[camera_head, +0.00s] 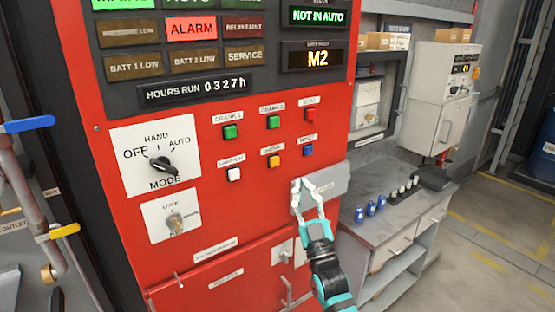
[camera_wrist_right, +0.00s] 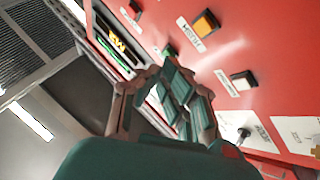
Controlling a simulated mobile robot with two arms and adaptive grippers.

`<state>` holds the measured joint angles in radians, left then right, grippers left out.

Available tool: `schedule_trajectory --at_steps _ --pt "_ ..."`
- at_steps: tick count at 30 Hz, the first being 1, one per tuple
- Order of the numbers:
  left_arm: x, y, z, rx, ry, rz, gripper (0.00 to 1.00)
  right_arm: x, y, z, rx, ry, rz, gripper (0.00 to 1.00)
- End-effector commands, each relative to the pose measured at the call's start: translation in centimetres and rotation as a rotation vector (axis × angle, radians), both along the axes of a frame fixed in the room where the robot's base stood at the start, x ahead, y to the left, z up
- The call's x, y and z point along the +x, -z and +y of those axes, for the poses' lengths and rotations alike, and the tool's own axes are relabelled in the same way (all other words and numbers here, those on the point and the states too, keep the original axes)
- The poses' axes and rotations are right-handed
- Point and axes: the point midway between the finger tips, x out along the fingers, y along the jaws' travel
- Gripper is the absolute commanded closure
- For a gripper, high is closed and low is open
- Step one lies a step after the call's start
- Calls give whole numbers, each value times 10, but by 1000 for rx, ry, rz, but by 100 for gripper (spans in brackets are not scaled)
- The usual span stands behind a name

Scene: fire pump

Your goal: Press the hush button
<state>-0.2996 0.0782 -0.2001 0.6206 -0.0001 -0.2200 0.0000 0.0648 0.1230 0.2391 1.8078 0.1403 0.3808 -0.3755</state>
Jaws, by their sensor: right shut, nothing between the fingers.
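The red pump panel (camera_head: 120,215) carries two rows of small square buttons. The yellow button (camera_head: 274,162) is the middle one of the lower row. Its small label looks like the hush label but is hard to read; the button also shows in the wrist view (camera_wrist_right: 206,21). A white button (camera_head: 234,174) is to its left and a blue button (camera_head: 308,151) to its right. My right gripper (camera_head: 304,184) is shut and empty, below and right of the yellow button, apart from it, in front of a grey plate (camera_head: 333,182). My left gripper is not in view.
Two green buttons (camera_head: 230,132) and a red button (camera_head: 310,115) form the upper row. The mode knob (camera_head: 163,165) and key lock (camera_head: 175,222) are to the left. A grey workbench (camera_head: 385,228) with small blue items (camera_head: 371,209) stands at the right.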

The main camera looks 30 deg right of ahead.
Motion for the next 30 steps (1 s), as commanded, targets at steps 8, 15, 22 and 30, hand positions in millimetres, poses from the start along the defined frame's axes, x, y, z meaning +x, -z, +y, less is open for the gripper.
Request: schedule_trajectory --at_steps 8,15,22,30 --pt "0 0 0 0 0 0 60 -7 -17 -2 -12 11 -41 100" --pt "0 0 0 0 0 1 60 -6 -16 -2 -11 10 -40 100" --pt "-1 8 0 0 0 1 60 12 -14 0 -11 9 -41 100" --pt "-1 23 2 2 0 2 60 50 -13 3 -12 10 -41 100"
